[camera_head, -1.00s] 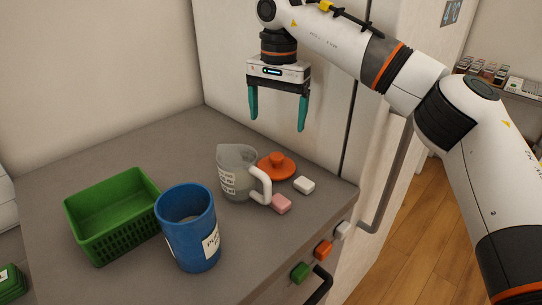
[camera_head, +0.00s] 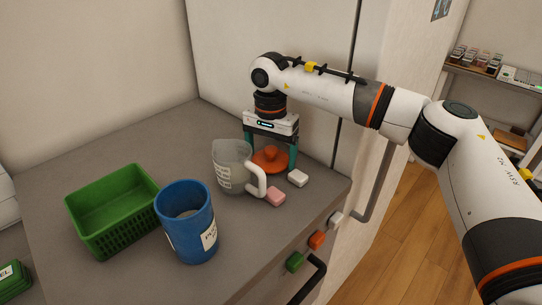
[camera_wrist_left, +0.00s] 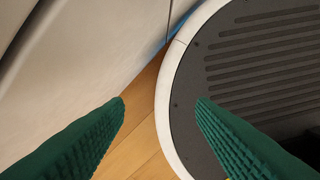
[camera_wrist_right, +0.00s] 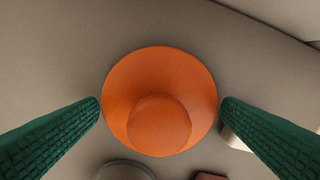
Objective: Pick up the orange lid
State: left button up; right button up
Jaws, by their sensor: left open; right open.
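The orange lid (camera_head: 270,160) is a flat round disc with a knob on top, lying on the grey counter behind the measuring jug. My right gripper (camera_head: 270,164) is open and lowered over it, one green finger on each side of the lid. In the right wrist view the lid (camera_wrist_right: 160,95) sits between the two open fingertips (camera_wrist_right: 160,104), with narrow gaps and no clear contact. In the left wrist view my left gripper (camera_wrist_left: 160,100) is open and empty, away from the counter, above the floor and my dark base.
The clear measuring jug (camera_head: 230,168) stands close in front of the lid. A white block (camera_head: 298,178) and a pink block (camera_head: 275,197) lie nearby. A blue cup (camera_head: 187,222) and a green basket (camera_head: 112,208) stand left. A tall white cabinet (camera_head: 300,70) rises behind.

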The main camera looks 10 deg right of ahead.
pick_arm(q)
jog(key=shift+s, duration=0.2)
pick_arm(e)
jog(key=shift+f, duration=0.1)
jog(key=shift+c, duration=0.2)
pick_arm(q)
jog(key=shift+s, duration=0.2)
pick_arm(e)
jog(key=c, duration=0.9)
